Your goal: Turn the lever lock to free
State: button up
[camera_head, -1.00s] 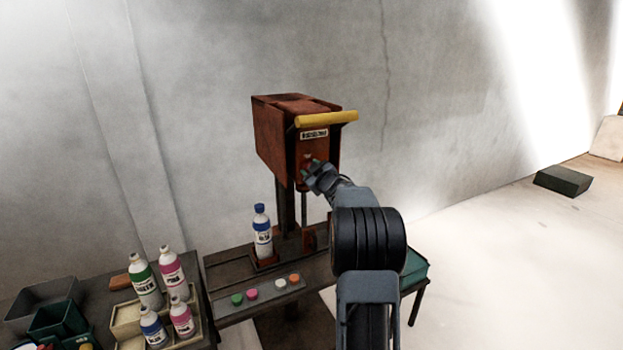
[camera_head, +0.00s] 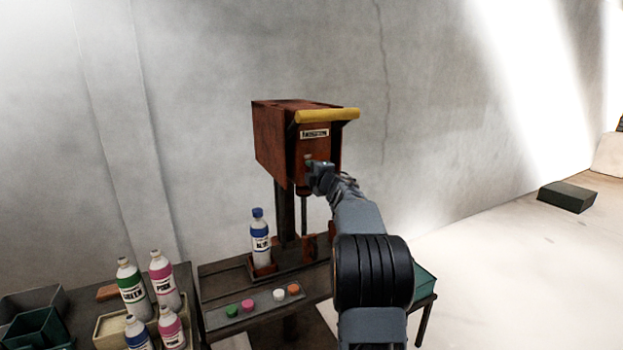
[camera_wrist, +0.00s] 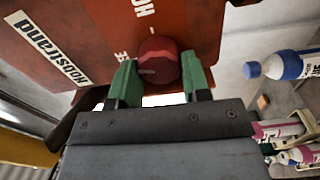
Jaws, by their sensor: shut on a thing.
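The lever lock shows as a round red knob (camera_wrist: 157,62) on the front of the red-brown machine head (camera_head: 283,140). In the wrist view a pale mark shows on the knob's left side, and white lettering, partly cut off, is on the panel beside it. My gripper (camera_wrist: 158,82) has its green fingers on both sides of the knob and is shut on it. In the head view my gripper (camera_head: 313,165) is against the machine's front and hides most of the knob. The yellow bar lever (camera_head: 327,116) runs across the top front of the machine.
A blue-capped bottle (camera_head: 260,238) stands on the machine's base below the head. Several coloured caps (camera_head: 263,298) lie on a strip at the bench front. Several bottles (camera_head: 135,287) stand in a holder at left. The floor to the right is mostly clear.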

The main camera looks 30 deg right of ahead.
jog(key=shift+f+n+b, duration=0.1)
jog(key=shift+n+b, duration=0.75)
jog(key=shift+n, duration=0.85)
jog(key=o, duration=0.9)
jog(key=shift+o, duration=0.2)
jog(key=s+a+b, duration=0.2)
jog(key=s+b, duration=0.1)
jog(key=s, duration=1)
jog(key=shift+s, duration=0.35)
jog(key=shift+d, duration=0.1)
